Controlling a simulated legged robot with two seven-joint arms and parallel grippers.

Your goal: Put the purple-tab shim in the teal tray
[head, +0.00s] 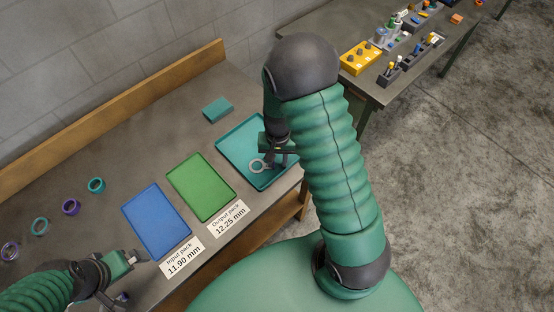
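The teal tray (231,143) lies at the right end of the bench. A pale grey ring-shaped shim (257,166) shows in or just above it; its tab is not clearly visible, so I cannot tell the tab's colour. My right gripper (279,164) reaches down over the tray, right beside the ring. Its fingers are small and dark, and I cannot tell whether they grip the shim. My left gripper (137,256) is low at the left, near the "Input pack" label, with nothing visible in it; its finger gap is unclear.
A blue tray (156,222) and a green tray (200,187) lie left of the teal tray. A teal block (217,109) sits behind. Purple and teal rings (71,207) line the left. A small purple item (122,297) lies by my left arm. Another bench (370,85) holds several parts.

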